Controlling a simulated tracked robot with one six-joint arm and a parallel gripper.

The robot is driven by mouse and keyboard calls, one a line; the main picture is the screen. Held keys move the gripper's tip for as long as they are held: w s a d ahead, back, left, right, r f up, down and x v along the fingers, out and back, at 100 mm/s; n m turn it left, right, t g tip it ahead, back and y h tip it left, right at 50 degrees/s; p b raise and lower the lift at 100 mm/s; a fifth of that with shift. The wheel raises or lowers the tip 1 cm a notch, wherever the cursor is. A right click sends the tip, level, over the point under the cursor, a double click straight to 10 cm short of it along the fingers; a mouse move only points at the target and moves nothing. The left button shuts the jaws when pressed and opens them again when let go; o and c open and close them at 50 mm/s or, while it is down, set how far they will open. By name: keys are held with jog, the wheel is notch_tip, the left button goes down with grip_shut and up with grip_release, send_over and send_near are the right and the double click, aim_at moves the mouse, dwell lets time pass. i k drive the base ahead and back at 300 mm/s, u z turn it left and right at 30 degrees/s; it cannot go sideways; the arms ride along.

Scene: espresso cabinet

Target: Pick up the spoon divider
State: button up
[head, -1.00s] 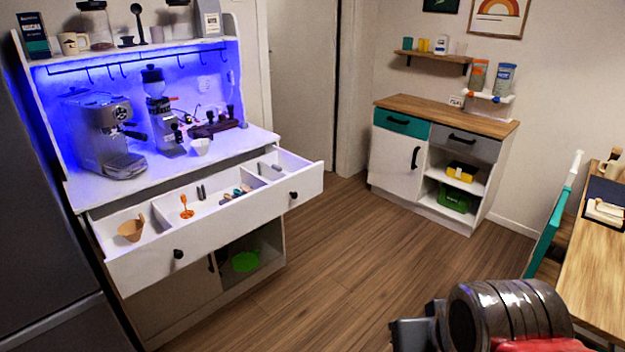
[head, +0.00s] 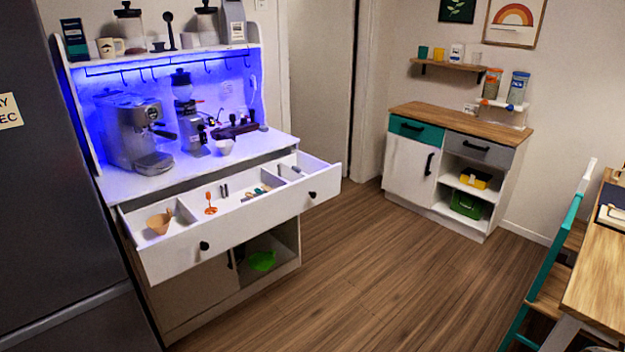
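The white drawer (head: 258,213) of the coffee cabinet is pulled open. Thin white upright dividers cross it, one at the left (head: 187,211) and one toward the right (head: 279,172); I cannot tell which is the spoon divider. A tan cone-shaped piece (head: 159,222) lies in the left compartment. An orange spoon-like tool (head: 210,204), two small dark pieces (head: 223,190) and some teal and tan pieces (head: 257,191) lie in the middle compartment. Small grey items (head: 297,169) lie at the right end. My gripper is not in view.
An espresso machine (head: 137,133), a grinder (head: 190,122) and a white cup (head: 224,146) stand on the counter above the drawer. A green item (head: 262,260) sits in the open lower shelf. The wooden floor is clear. A teal chair (head: 545,268) and table (head: 597,285) stand at right.

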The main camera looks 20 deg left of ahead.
aim_at(293, 173)
jog(key=u, duration=0.15)
jog(key=i, duration=1.9)
jog(key=u, duration=0.7)
jog(key=i, duration=0.75)
jog(key=u, duration=0.85)
jog(key=i, duration=0.5)
jog(key=u, duration=0.65)
jog(key=i, duration=0.5)
jog(key=u, duration=0.3)
